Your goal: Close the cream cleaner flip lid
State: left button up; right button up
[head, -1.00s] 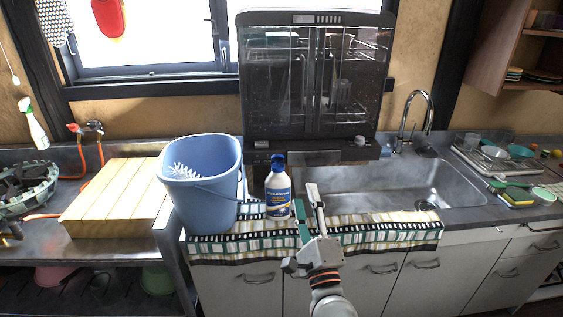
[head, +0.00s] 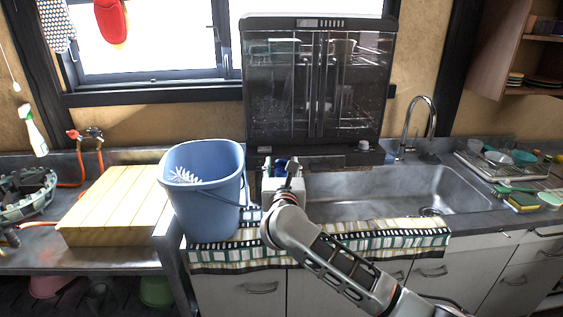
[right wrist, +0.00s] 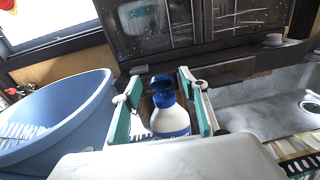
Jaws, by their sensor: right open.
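The cream cleaner bottle (right wrist: 170,121) is white with a blue cap (right wrist: 163,98) and a blue label, upright between my right gripper's fingers in the right wrist view. In the head view my right gripper (head: 282,168) hides nearly all of it; only a bit of blue cap shows. My right gripper (right wrist: 160,84) is open, with one green-padded finger on each side of the bottle and gaps visible beside it. I cannot tell clearly how the flip lid sits. My left gripper is not in view.
A blue bucket (head: 205,198) with a white brush stands close left of the bottle. A dark dish cabinet (head: 315,90) rises behind it. The sink (head: 395,190) lies to the right. A patterned cloth (head: 400,238) covers the counter's front edge.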

aim_at(281, 162)
jog(key=shift+w, duration=1.25)
jog(key=shift+c, duration=0.3)
